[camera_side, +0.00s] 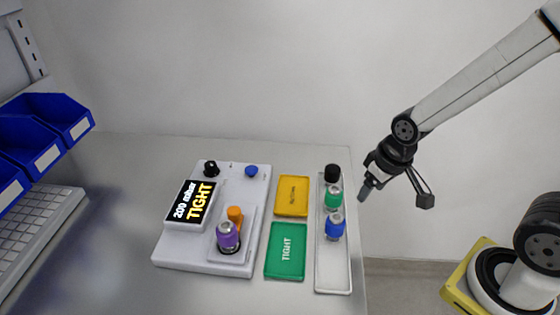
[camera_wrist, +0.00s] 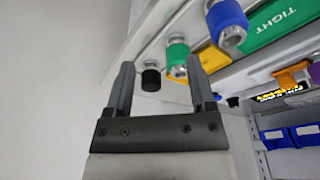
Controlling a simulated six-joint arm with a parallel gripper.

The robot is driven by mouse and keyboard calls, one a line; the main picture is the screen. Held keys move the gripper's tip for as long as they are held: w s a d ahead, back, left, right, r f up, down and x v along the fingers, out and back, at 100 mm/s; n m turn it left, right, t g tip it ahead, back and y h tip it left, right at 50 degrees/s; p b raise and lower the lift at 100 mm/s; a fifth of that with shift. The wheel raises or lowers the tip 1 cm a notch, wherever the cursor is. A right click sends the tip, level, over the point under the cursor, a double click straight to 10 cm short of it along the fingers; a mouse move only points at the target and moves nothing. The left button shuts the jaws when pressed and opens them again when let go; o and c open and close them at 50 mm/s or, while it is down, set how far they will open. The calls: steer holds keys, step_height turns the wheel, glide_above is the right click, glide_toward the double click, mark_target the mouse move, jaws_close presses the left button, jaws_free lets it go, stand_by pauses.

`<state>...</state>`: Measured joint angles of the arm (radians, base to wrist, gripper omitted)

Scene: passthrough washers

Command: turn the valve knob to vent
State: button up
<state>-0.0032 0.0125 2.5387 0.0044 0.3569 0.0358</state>
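The valve knob (camera_side: 211,168) is a small black knob with a pointer on the back left of the white tester (camera_side: 180,252); where its pointer aims is too small to tell. It seems to show small in the wrist view (camera_wrist: 233,101). The tester's display (camera_side: 190,201) reads "200 mbar TIGHT". A purple-banded part (camera_side: 228,236) stands in the tester's fixture beside an orange clamp (camera_side: 235,213). My gripper (camera_side: 395,195) is open and empty, off to the right of the table and far from the knob. Its parted fingers show in the wrist view (camera_wrist: 160,65).
A blue button (camera_side: 251,171) sits right of the knob. A yellow tray (camera_side: 292,195) and green "TIGHT" tray (camera_side: 285,252) lie right of the tester. A rack (camera_side: 332,275) holds black, green and blue parts upright.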

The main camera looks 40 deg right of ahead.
mark_target(211, 164)
steer(key=shift+o, duration=0.4)
steer(key=w+a+r+m, duration=0.1)
steer(key=w+a+m, duration=0.2)
steer(key=w+m, duration=0.3)
steer(key=w+a+r+m+y, duration=0.1)
steer(key=w+a+m, duration=0.2)
steer(key=w, duration=0.9)
steer(key=m, duration=0.3)
steer(key=shift+r, duration=0.15)
steer(key=w+a+m, duration=0.1)
steer(key=w+m, duration=0.1)
steer(key=w+a+m, duration=0.2)
steer(key=w, duration=0.1)
steer(key=w+a+m+y, duration=0.1)
steer(key=w+a+m, duration=0.1)
steer(key=w+m, duration=0.1)
steer(key=shift+w+t, duration=0.15)
steer(key=shift+t, duration=0.15)
steer(key=w+a+m+y, duration=0.1)
steer(key=w+a+m, duration=0.5)
steer(key=m, duration=0.1)
steer(key=shift+w+f+m, duration=0.3)
steer(key=shift+a, duration=0.15)
steer(key=shift+x, duration=3.9)
